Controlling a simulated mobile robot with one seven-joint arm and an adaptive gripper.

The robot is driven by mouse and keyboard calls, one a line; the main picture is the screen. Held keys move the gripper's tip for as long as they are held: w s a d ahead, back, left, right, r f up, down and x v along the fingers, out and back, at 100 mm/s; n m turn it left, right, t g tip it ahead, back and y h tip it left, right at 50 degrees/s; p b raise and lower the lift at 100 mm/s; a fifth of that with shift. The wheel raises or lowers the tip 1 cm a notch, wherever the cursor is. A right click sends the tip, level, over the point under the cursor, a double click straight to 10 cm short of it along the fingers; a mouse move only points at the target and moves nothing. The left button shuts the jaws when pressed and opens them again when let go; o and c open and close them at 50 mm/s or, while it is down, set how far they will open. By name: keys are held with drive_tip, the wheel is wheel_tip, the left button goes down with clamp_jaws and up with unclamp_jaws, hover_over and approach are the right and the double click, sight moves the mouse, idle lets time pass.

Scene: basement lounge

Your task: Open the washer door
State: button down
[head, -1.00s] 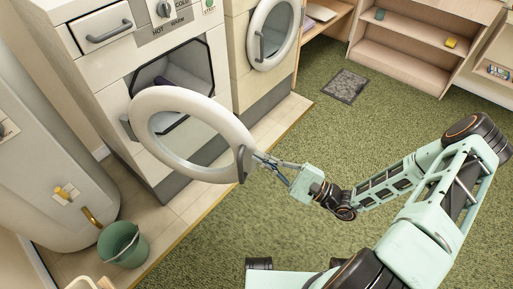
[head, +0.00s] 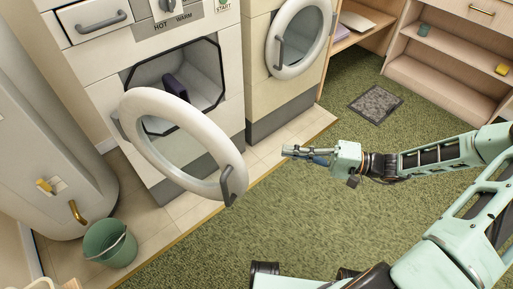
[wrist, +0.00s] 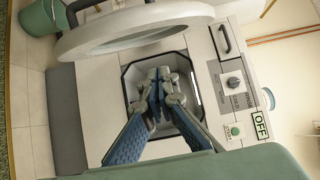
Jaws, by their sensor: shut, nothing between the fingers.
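The washer (head: 225,104) stands at the left with its round door (head: 133,110) swung wide out from the front, hinged on its left side. The washer's dark opening shows behind the door, with a dark purple item (head: 174,86) in it. The door's grey handle (head: 233,184) is on the free edge. My gripper (head: 286,151) is shut and empty, to the right of the handle and apart from it. In the wrist view my gripper (wrist: 159,75) appears in front of the opening, and the door's ring (wrist: 130,30) is at the upper left.
A second machine (head: 256,75) with a shut round door stands to the right. A green bucket (head: 110,246) and a pale tank (head: 45,150) are at the left. A grey mat (head: 376,104) lies on the open green carpet.

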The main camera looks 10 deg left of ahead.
drive_tip(key=s+a+b, duration=0.2)
drive_tip(key=s+a, duration=0.1)
drive_tip(key=a, duration=0.8)
drive_tip(key=shift+s+a, duration=0.1)
drive_tip(key=shift+s, duration=0.1)
